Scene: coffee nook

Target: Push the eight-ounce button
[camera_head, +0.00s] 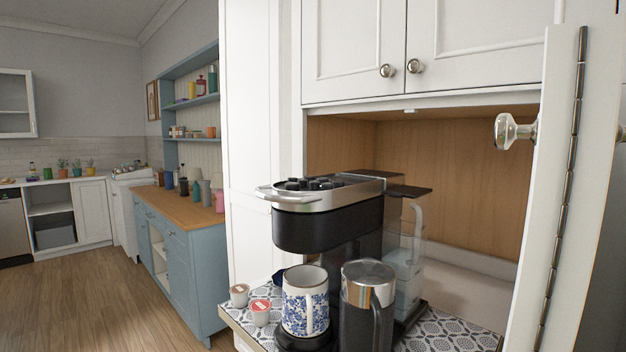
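The coffee maker (330,230) is black with a silver top band and a handle at its front left. It stands in the cabinet nook, with a clear water tank (402,260) at its right side. Several dark buttons (312,183) sit on its top. Their labels are too small to read, so I cannot tell which is the eight-ounce button. A white mug with a blue floral pattern (304,302) stands upright below the brewing head, on the dark drip tray (304,341). Neither of my grippers is in view.
A silver and black jug (366,300) stands right of the mug. Several coffee pods, including a red-topped one (260,312), lie left of it on the patterned shelf (455,335). An open white door (560,200) with a glass knob (513,131) bounds the right side. Wooden floor (110,290) is clear at left.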

